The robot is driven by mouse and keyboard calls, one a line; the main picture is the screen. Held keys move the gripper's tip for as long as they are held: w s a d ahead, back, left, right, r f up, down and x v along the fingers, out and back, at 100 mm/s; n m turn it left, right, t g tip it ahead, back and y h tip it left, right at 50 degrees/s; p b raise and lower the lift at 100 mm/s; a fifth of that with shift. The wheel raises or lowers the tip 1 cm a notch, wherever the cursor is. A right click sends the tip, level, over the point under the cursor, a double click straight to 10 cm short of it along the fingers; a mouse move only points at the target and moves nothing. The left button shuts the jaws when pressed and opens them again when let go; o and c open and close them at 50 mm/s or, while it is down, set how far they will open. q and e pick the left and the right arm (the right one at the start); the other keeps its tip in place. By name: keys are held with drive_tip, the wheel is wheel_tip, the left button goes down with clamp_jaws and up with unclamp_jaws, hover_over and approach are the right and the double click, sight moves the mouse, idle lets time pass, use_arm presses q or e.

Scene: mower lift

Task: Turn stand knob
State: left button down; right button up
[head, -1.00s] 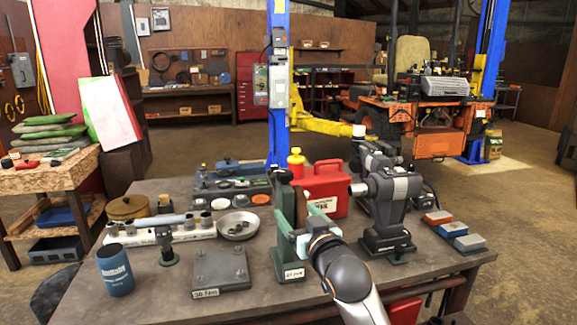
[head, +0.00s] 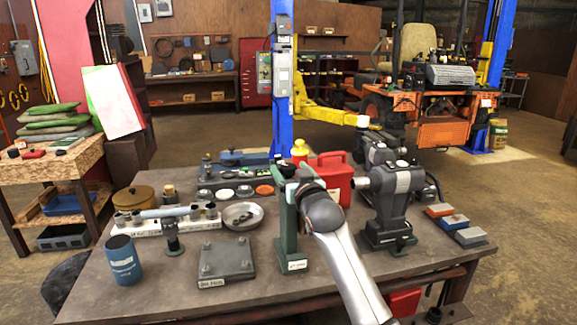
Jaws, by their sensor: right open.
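A small green stand (head: 289,242) with a white label on its base stands near the front middle of the bench. Its knob cannot be made out; my right wrist covers part of the stand's top and right side. My right arm comes up from the bottom edge, and its dark wrist reaches the upper part of the stand. My right gripper (head: 307,181) is open at the stand's top, mostly hidden by the wrist; I cannot tell whether it touches the stand. My left gripper is not in view.
A grey-black device on a green base (head: 388,205) stands close to the right, with a red can (head: 333,172) behind. A flat steel plate (head: 227,262), metal bowl (head: 243,215) and blue cup (head: 122,262) lie to the left. Sharpening blocks (head: 455,222) line the right edge.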

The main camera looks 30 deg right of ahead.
drive_tip(key=shift+w+d, duration=0.1)
drive_tip(key=shift+w, duration=0.8)
drive_tip(key=shift+c, duration=0.3)
clamp_jaws()
